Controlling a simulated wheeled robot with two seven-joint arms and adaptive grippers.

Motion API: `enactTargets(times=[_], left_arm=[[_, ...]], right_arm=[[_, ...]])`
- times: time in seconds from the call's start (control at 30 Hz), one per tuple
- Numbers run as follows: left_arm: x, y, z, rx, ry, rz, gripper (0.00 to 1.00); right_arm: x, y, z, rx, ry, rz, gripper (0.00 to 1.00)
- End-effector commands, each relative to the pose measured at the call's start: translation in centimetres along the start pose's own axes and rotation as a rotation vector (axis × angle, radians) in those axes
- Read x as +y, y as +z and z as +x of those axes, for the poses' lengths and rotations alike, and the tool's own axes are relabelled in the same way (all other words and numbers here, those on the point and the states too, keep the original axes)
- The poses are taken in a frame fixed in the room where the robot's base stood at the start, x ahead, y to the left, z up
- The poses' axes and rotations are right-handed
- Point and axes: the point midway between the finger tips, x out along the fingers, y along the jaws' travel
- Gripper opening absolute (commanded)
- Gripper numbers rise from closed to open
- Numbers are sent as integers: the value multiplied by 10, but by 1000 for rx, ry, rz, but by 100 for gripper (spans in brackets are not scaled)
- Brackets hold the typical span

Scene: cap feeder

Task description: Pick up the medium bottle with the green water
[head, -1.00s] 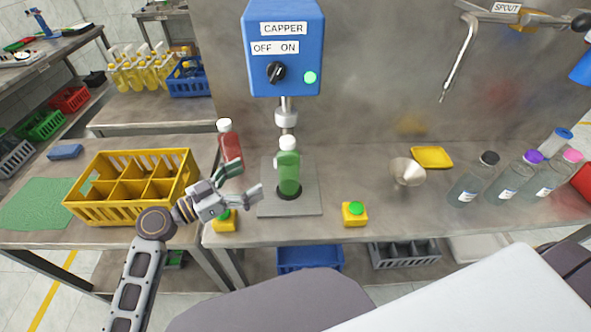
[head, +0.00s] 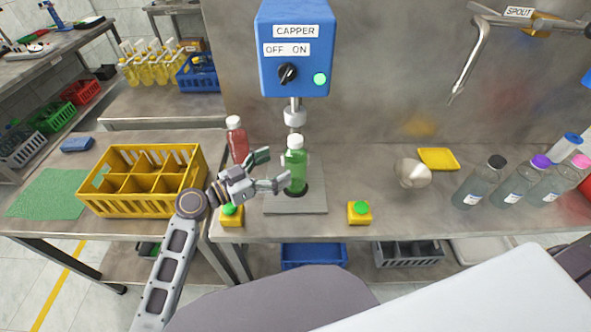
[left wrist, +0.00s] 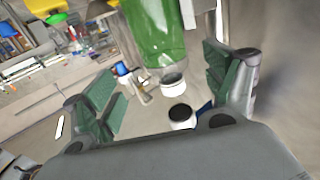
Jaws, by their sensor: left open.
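The bottle with green water (head: 295,172) stands upright, with a white cap, on the grey plate under the capper (head: 294,50). In the left wrist view the green bottle (left wrist: 157,28) shows large at the top, beyond the fingers. My left gripper (head: 273,169) is open and empty. It is just left of the green bottle, with its fingers pointing toward it. Its green finger pads show apart in the left wrist view (left wrist: 160,85). Whether a finger touches the bottle I cannot tell. My right gripper is not in view.
A red bottle (head: 237,140) stands close behind the left gripper. A yellow divided crate (head: 140,207) is at the left. Yellow button boxes (head: 231,217) (head: 359,214) sit at the front edge. A funnel (head: 412,173), yellow tray (head: 438,159) and several clear bottles (head: 477,185) are at the right.

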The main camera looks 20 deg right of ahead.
Motion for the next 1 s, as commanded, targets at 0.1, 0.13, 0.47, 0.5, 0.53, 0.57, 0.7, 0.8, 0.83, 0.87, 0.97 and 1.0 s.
enactTargets(times=[0.1, 0.13, 0.47, 0.5, 0.53, 0.57, 0.7, 0.8, 0.83, 0.87, 0.97, 1.0], left_arm=[[-1, -2, 13, 2, -1, -1, 85], [-1, -1, 15, 1, -1, 0, 85], [-1, 0, 23, 0, -1, 1, 85], [-1, 0, 23, 0, -1, 1, 85], [-1, 0, 23, 0, -1, 1, 85], [-1, 0, 23, 0, -1, 1, 85], [-1, -1, 25, 0, -1, 1, 85], [-2, -3, 29, 1, -1, 1, 85], [-2, -4, 30, 1, -1, 1, 85], [-3, -5, 33, 1, -1, 1, 85], [-5, -7, 42, 2, -1, 0, 85], [-6, -9, 45, 2, -1, 0, 85]], right_arm=[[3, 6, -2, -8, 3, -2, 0], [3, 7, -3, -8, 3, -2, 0], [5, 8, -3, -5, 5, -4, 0], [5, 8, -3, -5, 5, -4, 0], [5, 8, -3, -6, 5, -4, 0], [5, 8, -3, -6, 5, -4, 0], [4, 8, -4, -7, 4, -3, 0], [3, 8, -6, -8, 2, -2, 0], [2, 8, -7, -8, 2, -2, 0], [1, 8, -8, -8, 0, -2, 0], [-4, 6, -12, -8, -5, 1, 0], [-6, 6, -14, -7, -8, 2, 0]])
